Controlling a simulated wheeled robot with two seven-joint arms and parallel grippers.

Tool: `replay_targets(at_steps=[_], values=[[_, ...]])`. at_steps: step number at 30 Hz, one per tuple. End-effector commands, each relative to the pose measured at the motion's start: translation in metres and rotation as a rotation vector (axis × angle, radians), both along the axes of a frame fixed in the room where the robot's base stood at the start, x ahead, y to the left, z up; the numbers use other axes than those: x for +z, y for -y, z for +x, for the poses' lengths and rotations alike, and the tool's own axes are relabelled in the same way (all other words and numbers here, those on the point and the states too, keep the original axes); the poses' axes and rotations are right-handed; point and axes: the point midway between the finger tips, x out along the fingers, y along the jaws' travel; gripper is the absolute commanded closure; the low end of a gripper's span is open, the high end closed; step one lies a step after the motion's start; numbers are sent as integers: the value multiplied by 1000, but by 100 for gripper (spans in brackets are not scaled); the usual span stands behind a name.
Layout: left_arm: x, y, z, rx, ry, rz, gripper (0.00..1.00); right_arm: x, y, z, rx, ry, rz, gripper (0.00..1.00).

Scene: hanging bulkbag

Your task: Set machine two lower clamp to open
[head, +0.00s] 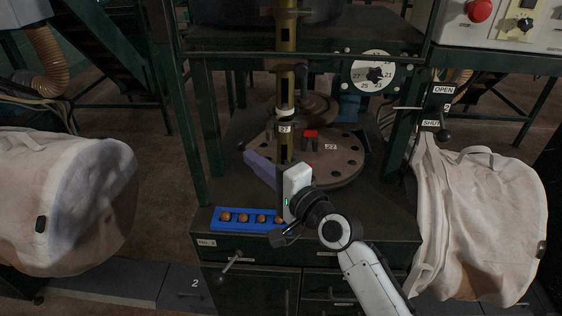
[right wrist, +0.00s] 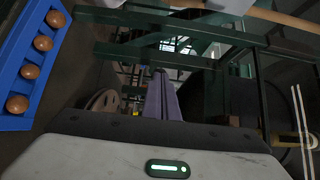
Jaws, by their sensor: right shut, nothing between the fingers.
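A lever with a black knob (head: 443,134) is at the right of the machine frame, beside the SHUT label (head: 431,123). The OPEN label (head: 443,90) is above it. I cannot tell whether this lever is the lower clamp of machine two. My right gripper (head: 250,158) is over the machine's table, well left of the lever. Its purple fingers also show in the right wrist view (right wrist: 160,82), closed together with nothing between them. My left gripper is out of view.
A blue tray (head: 216,225) with several brown balls lies by my right wrist. A round plate (head: 335,165) and a post (head: 287,60) stand close to the gripper. Pale bags hang at the left (head: 60,205) and right (head: 485,220). A numbered dial (head: 374,73) is at the back.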

Motion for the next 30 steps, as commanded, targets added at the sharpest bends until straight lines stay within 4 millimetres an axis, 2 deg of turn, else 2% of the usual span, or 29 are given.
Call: replay_targets(at_steps=[3,12,30], values=[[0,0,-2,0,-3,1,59,1,-10,2,2,-1,2,100],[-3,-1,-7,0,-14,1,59,1,-21,5,3,1,2,100],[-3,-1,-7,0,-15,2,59,4,-28,4,9,4,3,100]])
